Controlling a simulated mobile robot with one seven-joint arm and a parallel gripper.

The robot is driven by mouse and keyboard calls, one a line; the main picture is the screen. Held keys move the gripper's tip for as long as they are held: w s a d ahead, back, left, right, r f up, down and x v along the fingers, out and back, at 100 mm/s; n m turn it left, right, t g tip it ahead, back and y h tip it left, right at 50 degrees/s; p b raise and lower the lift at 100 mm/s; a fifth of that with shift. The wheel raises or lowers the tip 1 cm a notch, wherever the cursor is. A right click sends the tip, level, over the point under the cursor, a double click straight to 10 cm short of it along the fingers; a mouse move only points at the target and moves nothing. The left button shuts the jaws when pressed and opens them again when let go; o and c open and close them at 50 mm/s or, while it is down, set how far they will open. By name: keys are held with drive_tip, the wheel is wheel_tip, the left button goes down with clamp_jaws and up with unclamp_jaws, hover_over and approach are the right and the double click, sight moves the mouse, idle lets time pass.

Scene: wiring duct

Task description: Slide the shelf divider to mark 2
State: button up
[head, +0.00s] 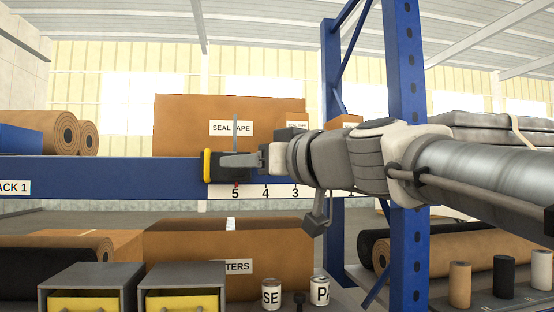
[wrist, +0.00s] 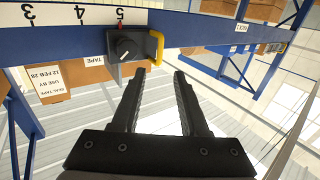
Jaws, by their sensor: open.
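The shelf divider's dark carriage (head: 226,172) sits on the blue shelf beam at the left end of the number strip (head: 280,192). It has a yellow handle (head: 207,166) on its left side. In the wrist view the divider (wrist: 118,58) shows a black knob, the yellow handle and a red pointer at 5. Mark 2 is hidden behind my arm in the head view. My gripper (wrist: 160,72) is open and empty, with the divider ahead of its fingertips and slightly left in the wrist view. The head view cannot show whether they touch.
The blue beam (head: 110,172) runs left past the divider. A SEAL TAPE carton (head: 180,125) stands on the shelf behind it. A blue rack post (head: 404,80) rises behind my arm. Below are drawer boxes (head: 90,276), two labelled cans (head: 271,294) and a larger carton (head: 185,260).

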sight(208, 164)
drive_tip(key=p+x, duration=0.2)
drive_tip(key=x, duration=0.8)
drive_tip(key=shift+w+a+p, duration=0.25)
drive_tip(key=shift+a+p, duration=0.05)
drive_tip(key=shift+p, duration=0.1)
clamp_jaws()
idle(0.8)
